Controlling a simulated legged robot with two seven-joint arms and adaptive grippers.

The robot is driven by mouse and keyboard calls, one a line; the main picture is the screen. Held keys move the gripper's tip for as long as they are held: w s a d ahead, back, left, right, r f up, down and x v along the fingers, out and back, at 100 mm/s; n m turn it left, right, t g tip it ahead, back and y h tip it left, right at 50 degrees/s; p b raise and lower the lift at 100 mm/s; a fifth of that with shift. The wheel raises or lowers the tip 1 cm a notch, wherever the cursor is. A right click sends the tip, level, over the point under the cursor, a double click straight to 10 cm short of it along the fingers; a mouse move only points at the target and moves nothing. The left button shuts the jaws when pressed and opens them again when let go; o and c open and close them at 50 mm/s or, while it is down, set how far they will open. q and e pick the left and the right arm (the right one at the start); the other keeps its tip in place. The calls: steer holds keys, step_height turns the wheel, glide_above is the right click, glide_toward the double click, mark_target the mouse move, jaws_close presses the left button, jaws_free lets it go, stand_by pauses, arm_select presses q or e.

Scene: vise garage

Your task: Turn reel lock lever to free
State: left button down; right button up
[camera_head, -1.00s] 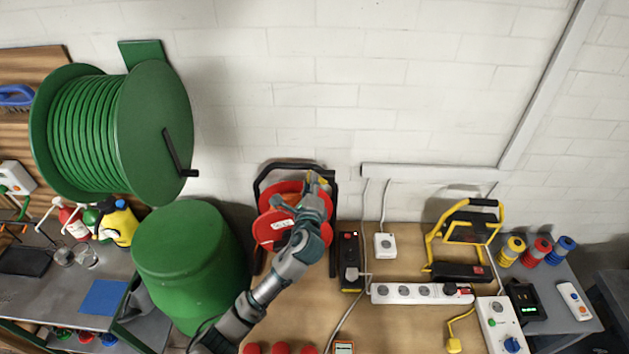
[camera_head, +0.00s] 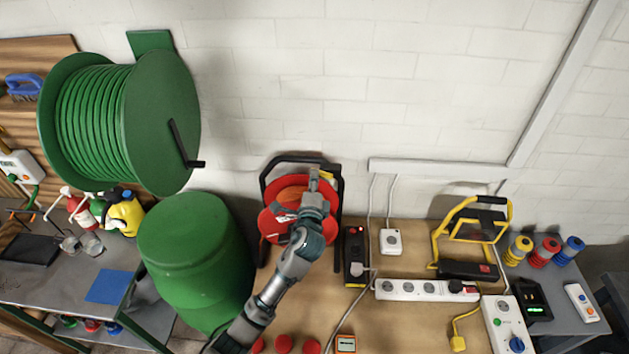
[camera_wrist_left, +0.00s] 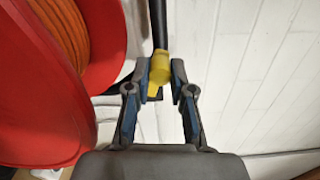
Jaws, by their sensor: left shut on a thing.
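The cable reel (camera_head: 270,223) has red discs and orange cable in a black frame, and stands on the wooden bench against the wall. Its yellow lock lever (camera_head: 327,176) is at the upper right of the frame and is partly hidden by my gripper. In the left wrist view the lever (camera_wrist_left: 158,72) is between my left fingertips, beside the red disc (camera_wrist_left: 35,95). My left gripper (camera_head: 314,174) is shut on the lever, and its arm covers part of the reel. My right gripper is not in view.
A large green drum (camera_head: 190,255) stands left of the reel, with a green hose reel (camera_head: 160,120) above it. A black power box (camera_head: 355,256), a white socket strip (camera_head: 425,290) and a yellow work lamp (camera_head: 470,230) are to the right. Cables run across the bench.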

arm_select(q)
steer(key=shift+f, duration=0.3)
steer(key=c, duration=1.1)
jaws_free()
steer(key=shift+o, duration=0.4)
steer(key=shift+r, duration=0.15)
steer(key=shift+s, duration=0.1)
steer(key=s, duration=1.1)
steer(key=shift+s, duration=0.4)
